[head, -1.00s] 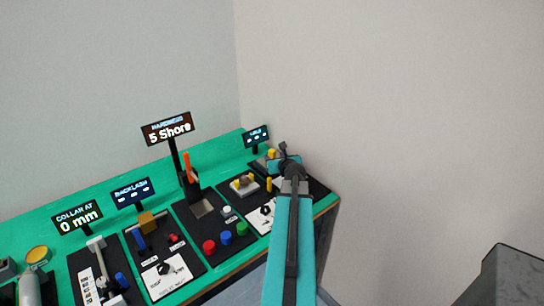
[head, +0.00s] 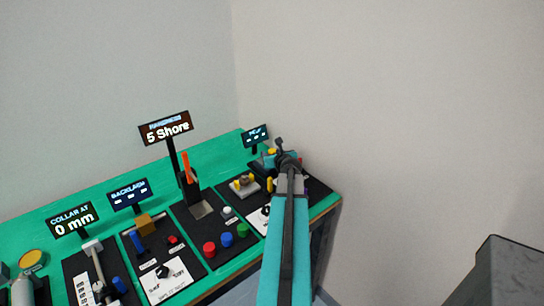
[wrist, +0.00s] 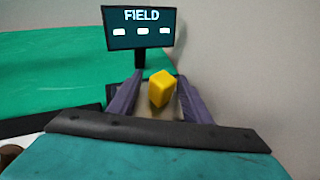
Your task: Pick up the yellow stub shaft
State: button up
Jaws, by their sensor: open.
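A short yellow block-like piece (wrist: 161,88), which looks like the stub shaft, stands in the middle of the wrist view on a pale brownish surface. My gripper (wrist: 158,98) is open, with one finger on each side of the piece and visible gaps between. In the head view my gripper (head: 284,158) is over the far right end of the bench, and a yellow top (head: 271,152) shows just left of it. A second upright yellow piece (head: 269,186) stands nearer, beside my arm. My arm hides part of that station.
The FIELD display (wrist: 140,28) stands close behind the yellow piece. The green bench (head: 95,192) carries several stations to the left, including the 5 Shore display (head: 166,128) and red, blue and green buttons (head: 227,240). A wall rises close on the right.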

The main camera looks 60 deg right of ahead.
jog(key=shift+d, duration=0.1)
grip_shut()
dwell(0.3)
jog(key=shift+r, duration=0.2)
